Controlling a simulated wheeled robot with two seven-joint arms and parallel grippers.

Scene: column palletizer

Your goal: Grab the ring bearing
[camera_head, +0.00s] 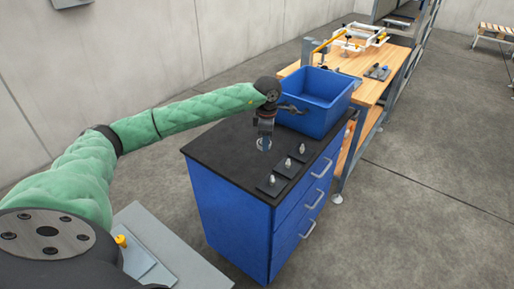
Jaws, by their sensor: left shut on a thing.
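My left gripper (264,142) points straight down over the black top of the blue cabinet. It is shut on the ring bearing (262,146), a small pale metal ring at its fingertips. The ring is partly hidden by the fingers, and I cannot tell whether it touches the cabinet top. My right gripper is not in view.
The blue drawer cabinet (235,210) has a blue bin (318,118) at its back right. Several small pegs on dark plates, one of them a peg plate (272,185), stand along its front right edge. A wooden workbench (392,68) stands behind. The cabinet top's left part is clear.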

